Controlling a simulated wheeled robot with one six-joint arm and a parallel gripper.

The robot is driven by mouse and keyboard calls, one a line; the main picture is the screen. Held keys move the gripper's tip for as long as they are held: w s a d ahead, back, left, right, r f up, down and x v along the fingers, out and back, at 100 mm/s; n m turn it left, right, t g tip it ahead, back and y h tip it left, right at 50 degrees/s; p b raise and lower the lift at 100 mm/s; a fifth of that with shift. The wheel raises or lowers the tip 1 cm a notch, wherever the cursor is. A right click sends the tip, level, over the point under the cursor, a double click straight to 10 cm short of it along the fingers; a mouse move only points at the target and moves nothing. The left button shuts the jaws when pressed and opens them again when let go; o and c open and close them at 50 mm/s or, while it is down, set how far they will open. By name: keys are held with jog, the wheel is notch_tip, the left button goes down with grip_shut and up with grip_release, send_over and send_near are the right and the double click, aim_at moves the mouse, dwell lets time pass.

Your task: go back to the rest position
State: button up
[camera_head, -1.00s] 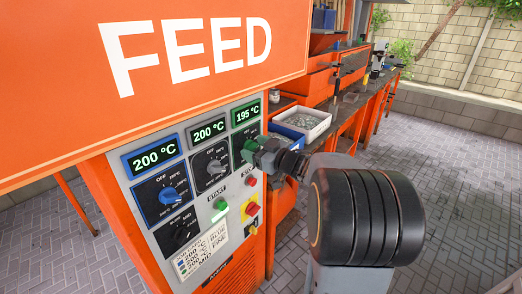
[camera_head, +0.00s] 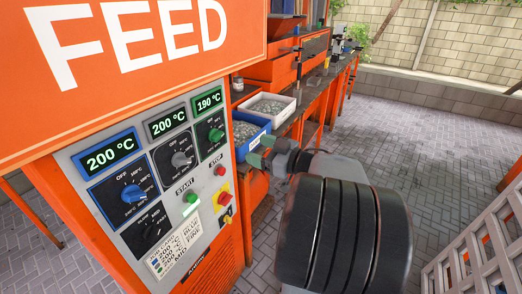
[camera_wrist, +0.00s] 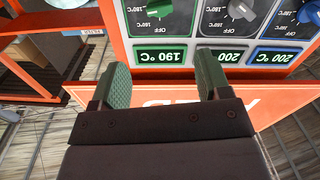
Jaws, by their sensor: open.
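My gripper (camera_head: 262,152) is in front of the right edge of the grey control panel (camera_head: 174,228), apart from the green knob (camera_head: 216,134). In the wrist view my gripper (camera_wrist: 162,85) shows two green fingers spread apart with nothing between them. The panel carries a blue knob (camera_head: 133,194), a grey knob (camera_head: 181,160) and a black knob (camera_head: 150,235). The green start button (camera_head: 190,198) is lit.
A blue bin (camera_head: 246,137) and a white bin (camera_head: 268,108) of pale flakes stand behind my gripper. A red stop button (camera_head: 220,171) and a red-yellow switch (camera_head: 223,198) are on the panel. A grey lattice (camera_head: 480,250) stands at right. Open paving (camera_head: 440,130) lies beyond.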

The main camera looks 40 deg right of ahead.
dwell(0.6)
jog(key=s+d+f+m+g+h, duration=0.1)
jog(key=d+f+m+g+h, duration=0.2)
jog(key=d+m+h, duration=0.4)
jog(key=s+d+f+m+g+h, duration=0.2)
jog(key=d+f+g+h, duration=0.15)
jog(key=d+h, duration=0.35)
jog(key=s+a+n+g+y+p, duration=0.1)
jog(key=s+a+g+y+p, duration=0.1)
jog(key=a, duration=1.3)
jog(key=s+a+n+g+y+p, duration=0.1)
jog(key=s+a+g+y, duration=0.3)
jog(key=a, duration=1.1)
jog(key=shift+s+a+f+p, duration=0.3)
jog(key=shift+f+p, duration=0.15)
jog(key=shift+p, duration=0.1)
